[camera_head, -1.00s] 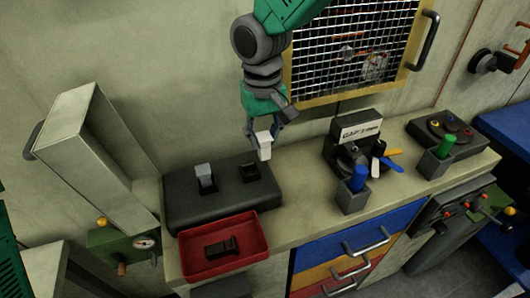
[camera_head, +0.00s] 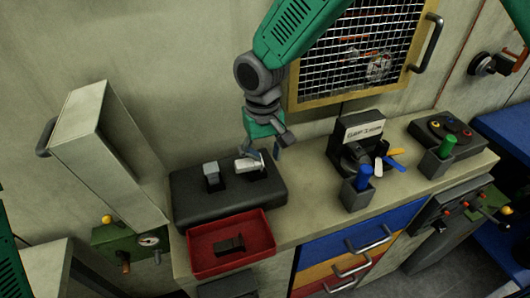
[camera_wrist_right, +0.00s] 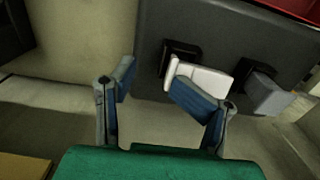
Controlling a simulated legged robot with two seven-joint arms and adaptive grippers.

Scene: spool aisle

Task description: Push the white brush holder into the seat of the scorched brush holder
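The white brush holder (camera_head: 249,164) lies tipped over at the right-hand seat of the black block, not upright. In the right wrist view the white brush holder (camera_wrist_right: 204,78) lies beside the dark seat opening (camera_wrist_right: 180,55), its end touching or overlapping the rim; I cannot tell which. My right gripper (camera_head: 266,152) is just above it. In the wrist view its fingers (camera_wrist_right: 153,88) are spread, with nothing between them; one finger overlaps the white holder. The dark scorched brush holder (camera_head: 230,243) lies in the red tray (camera_head: 262,236). My left gripper is out of view.
A grey holder (camera_head: 211,174) stands in the left seat of the black block (camera_head: 230,205). A grey box (camera_head: 103,150) stands left. A labelled black stand (camera_head: 361,140) and cups with a blue handle (camera_head: 363,176) and green handle (camera_head: 448,145) stand right. A mesh panel (camera_head: 352,60) is behind.

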